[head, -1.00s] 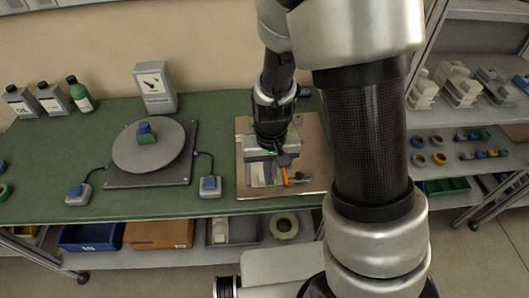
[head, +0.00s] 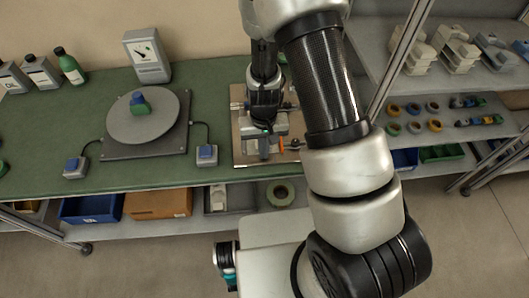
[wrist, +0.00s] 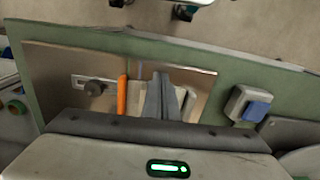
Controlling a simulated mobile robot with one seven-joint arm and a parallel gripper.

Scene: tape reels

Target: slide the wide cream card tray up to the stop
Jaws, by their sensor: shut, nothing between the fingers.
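My gripper (wrist: 160,97) points down over a tan board (head: 240,148), its fingers together and empty. In the wrist view a cream piece (wrist: 137,98), probably the card tray, shows on both sides of the fingers. Most of it is hidden by the fingers and the gripper body, so I cannot tell whether they touch. An upright orange piece (wrist: 122,95) stands beside the cream piece, on the knob side; it also shows in the head view (head: 281,144).
A grey turntable (head: 155,122) with a blue-and-green object stands left of the board. A blue-topped switch box (head: 207,155) is between them. A gauge box (head: 146,55) and bottles stand behind. Shelving (head: 455,100) is at right. The green bench (head: 60,115) is mostly clear.

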